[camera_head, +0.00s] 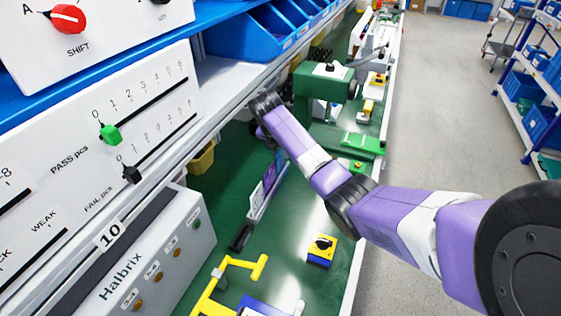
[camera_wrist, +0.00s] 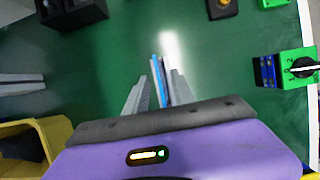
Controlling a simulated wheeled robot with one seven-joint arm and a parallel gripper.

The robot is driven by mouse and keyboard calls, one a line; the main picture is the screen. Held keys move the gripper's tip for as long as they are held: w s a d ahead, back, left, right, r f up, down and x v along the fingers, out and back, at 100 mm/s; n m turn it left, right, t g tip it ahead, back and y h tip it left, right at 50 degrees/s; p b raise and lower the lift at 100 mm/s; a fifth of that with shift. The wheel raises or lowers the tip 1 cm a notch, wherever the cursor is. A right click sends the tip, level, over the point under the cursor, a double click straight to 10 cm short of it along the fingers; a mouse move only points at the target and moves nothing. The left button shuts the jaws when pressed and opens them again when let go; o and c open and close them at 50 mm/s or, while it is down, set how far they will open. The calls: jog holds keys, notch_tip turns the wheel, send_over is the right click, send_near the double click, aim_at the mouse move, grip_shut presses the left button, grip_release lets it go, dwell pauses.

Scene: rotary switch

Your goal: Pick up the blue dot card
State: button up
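In the wrist view my gripper (camera_wrist: 158,76) points down at the green bench, its two grey fingers standing apart. Between them I see thin sheets edge-on, a blue one (camera_wrist: 157,82) and a pale grey one (camera_wrist: 164,72). I see no dot on either, so I cannot tell which is the blue dot card. A gap shows between the left finger and the blue sheet; the right finger is close to the grey one. In the head view a rack with upright panels (camera_head: 266,186) stands on the bench below my forearm. My fingers cannot be made out there.
A yellow bin (camera_wrist: 43,134) is at the lower left in the wrist view. A green dial box (camera_wrist: 298,68) is at the right, near the bench edge. A yellow-and-blue knob box (camera_head: 321,250) and a yellow frame (camera_head: 221,282) stand nearer in the head view. Control panels line the left.

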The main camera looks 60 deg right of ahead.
jog(key=shift+x, duration=0.75)
jog(key=shift+c, duration=0.4)
grip_shut()
jog(key=shift+r, duration=0.1)
